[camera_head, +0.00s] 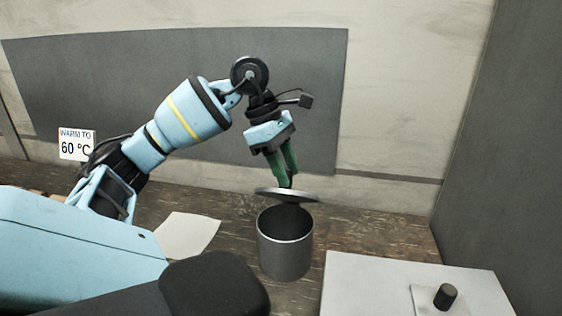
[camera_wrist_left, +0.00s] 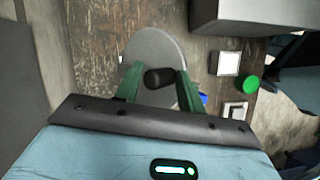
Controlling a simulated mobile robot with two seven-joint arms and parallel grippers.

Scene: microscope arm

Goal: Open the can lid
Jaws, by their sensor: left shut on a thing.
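A dark grey cylindrical can (camera_head: 285,250) stands upright on the brown table, its mouth showing open toward me. Its round grey lid (camera_head: 268,194) is just above the can's rim at the back, slightly tilted. My left gripper (camera_head: 288,182) points down over the lid, with green fingers shut on the lid's knob. In the left wrist view the black knob (camera_wrist_left: 158,78) is between the fingertips (camera_wrist_left: 160,84), with the lid disc (camera_wrist_left: 150,47) beyond it. I cannot tell whether the lid's far edge touches the can. My right gripper is not in view.
A white box-like surface (camera_head: 370,285) with a black knob (camera_head: 445,296) stands at the front right. A white sheet (camera_head: 187,235) lies left of the can. A sign reading "WARM TO 60 °C" (camera_head: 77,144) is at left. The wrist view shows a green round object (camera_wrist_left: 248,84).

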